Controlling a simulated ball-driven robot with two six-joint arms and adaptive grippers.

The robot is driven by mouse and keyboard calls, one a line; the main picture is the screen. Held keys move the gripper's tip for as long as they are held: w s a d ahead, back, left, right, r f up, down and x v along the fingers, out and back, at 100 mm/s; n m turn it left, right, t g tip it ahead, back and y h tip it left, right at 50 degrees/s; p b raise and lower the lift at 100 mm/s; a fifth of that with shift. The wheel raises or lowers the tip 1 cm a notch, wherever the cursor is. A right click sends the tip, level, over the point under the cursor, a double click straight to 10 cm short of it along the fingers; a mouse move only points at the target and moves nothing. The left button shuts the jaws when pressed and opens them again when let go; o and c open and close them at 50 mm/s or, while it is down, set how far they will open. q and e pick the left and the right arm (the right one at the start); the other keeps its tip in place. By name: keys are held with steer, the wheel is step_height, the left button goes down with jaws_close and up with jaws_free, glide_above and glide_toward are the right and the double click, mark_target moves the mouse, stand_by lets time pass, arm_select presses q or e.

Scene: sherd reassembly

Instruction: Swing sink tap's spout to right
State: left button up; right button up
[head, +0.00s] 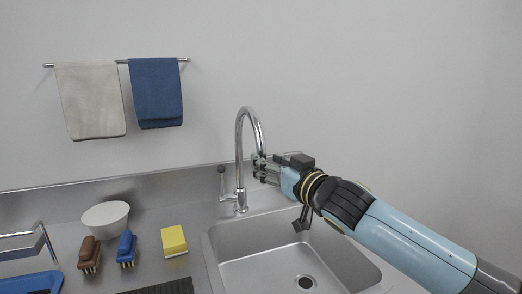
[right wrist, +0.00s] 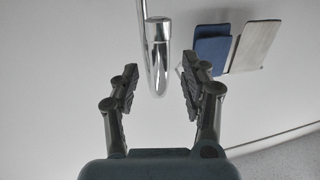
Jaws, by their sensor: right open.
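The chrome tap (head: 240,160) stands behind the sink, with a tall curved spout (head: 262,133) that arches over to the right and forward. A small lever with a dark knob (head: 222,170) is on its left side. My right gripper (head: 258,168) is at the spout's downturned end, partly hiding it. In the right wrist view the spout's end (right wrist: 157,70) lies between the two open fingers (right wrist: 158,88), with a gap on each side. My left gripper is not in view.
The steel sink basin (head: 265,258) lies below. On the left counter are a yellow sponge (head: 174,240), a blue brush (head: 126,248), a brown brush (head: 89,253) and a white bowl (head: 106,215). A grey towel (head: 91,100) and a blue towel (head: 156,93) hang on the wall.

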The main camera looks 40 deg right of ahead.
mark_target(262, 155)
steer(key=w, duration=0.3)
steer(key=shift+w+d+p, duration=0.1)
steer(key=shift+p, duration=0.3)
steer(key=shift+w, duration=0.15)
steer(key=shift+c, duration=0.2)
steer(key=c, duration=0.5)
jaws_close()
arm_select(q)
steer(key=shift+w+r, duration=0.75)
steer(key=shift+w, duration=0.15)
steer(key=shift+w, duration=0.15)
arm_select(e)
steer(key=shift+f, duration=0.15)
